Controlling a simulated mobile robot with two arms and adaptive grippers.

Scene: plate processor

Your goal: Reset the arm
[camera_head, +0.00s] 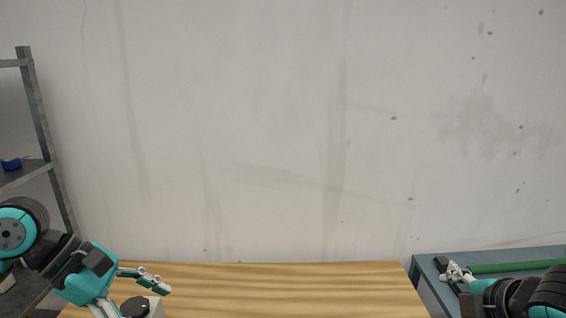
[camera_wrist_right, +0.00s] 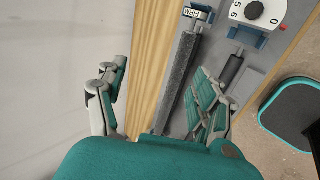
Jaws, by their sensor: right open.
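My left gripper (camera_head: 138,297) is at the lower left of the head view. Its teal and grey fingers are spread apart, and I see nothing held between them. A grey box with a dark round knob (camera_head: 135,306) shows on the wooden table, behind or between these fingers. My right gripper (camera_head: 456,272) is small and partly hidden at the lower right of the head view. In the right wrist view my right gripper (camera_wrist_right: 158,98) has its two fingers wide apart and empty, above a grey machine with a dark roller (camera_wrist_right: 180,85).
The wooden table (camera_head: 280,285) is bare in the middle. The blue-grey machine (camera_head: 425,285) with a green bar (camera_head: 515,267) stands at right. A numbered dial (camera_wrist_right: 254,14) shows in the wrist view. A metal shelf (camera_head: 40,110) stands at left, before a plain wall.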

